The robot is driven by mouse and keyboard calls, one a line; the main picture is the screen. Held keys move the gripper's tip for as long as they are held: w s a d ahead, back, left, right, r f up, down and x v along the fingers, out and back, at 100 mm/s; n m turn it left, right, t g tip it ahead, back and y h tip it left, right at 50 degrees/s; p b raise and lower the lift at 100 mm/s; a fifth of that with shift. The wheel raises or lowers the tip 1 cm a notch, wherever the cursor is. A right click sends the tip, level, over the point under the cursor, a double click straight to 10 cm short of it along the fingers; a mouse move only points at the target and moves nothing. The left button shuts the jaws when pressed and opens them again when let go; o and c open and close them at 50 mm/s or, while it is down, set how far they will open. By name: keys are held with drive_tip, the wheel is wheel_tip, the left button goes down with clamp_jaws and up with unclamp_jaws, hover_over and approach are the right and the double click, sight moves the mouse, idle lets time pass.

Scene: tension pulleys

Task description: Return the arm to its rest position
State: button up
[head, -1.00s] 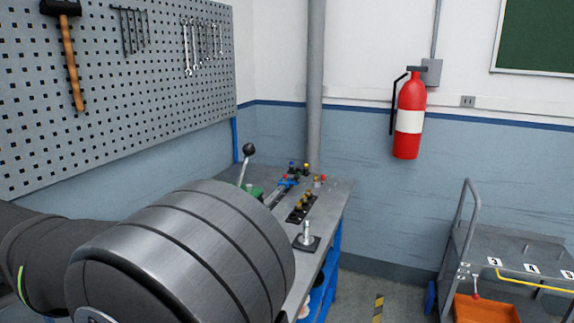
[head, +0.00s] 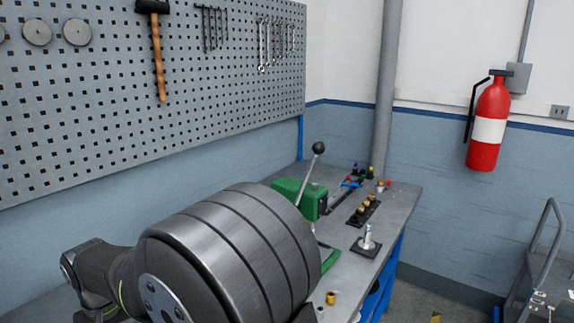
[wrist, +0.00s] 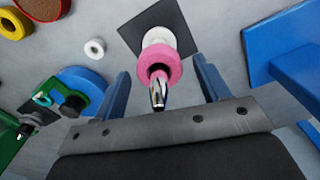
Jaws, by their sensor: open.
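In the wrist view, my gripper (wrist: 162,68) is open, with its two blue fingers apart. Between and beyond them is a pink pulley (wrist: 158,62) with a white one (wrist: 158,38) behind it, around a shiny metal post (wrist: 158,95) on a dark square plate (wrist: 182,27). The fingers do not visibly touch the pulleys. In the head view, my large grey arm link covers the near bench, and the gripper is hidden.
The workbench (head: 400,200) holds a green lever device (head: 300,197), a row of brass-coloured parts (head: 363,211) and a post on a dark plate (head: 367,245). A pegboard (head: 110,90) hangs behind. In the wrist view, blue (wrist: 82,85), red and yellow round parts lie left.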

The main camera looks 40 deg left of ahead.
drive_tip(key=shift+r, duration=0.1)
wheel_tip(320, 180, up, 17)
wheel_tip(320, 180, down, 17)
drive_tip(key=shift+f, duration=0.2)
wheel_tip(320, 180, up, 4)
drive_tip(key=shift+r, duration=0.75)
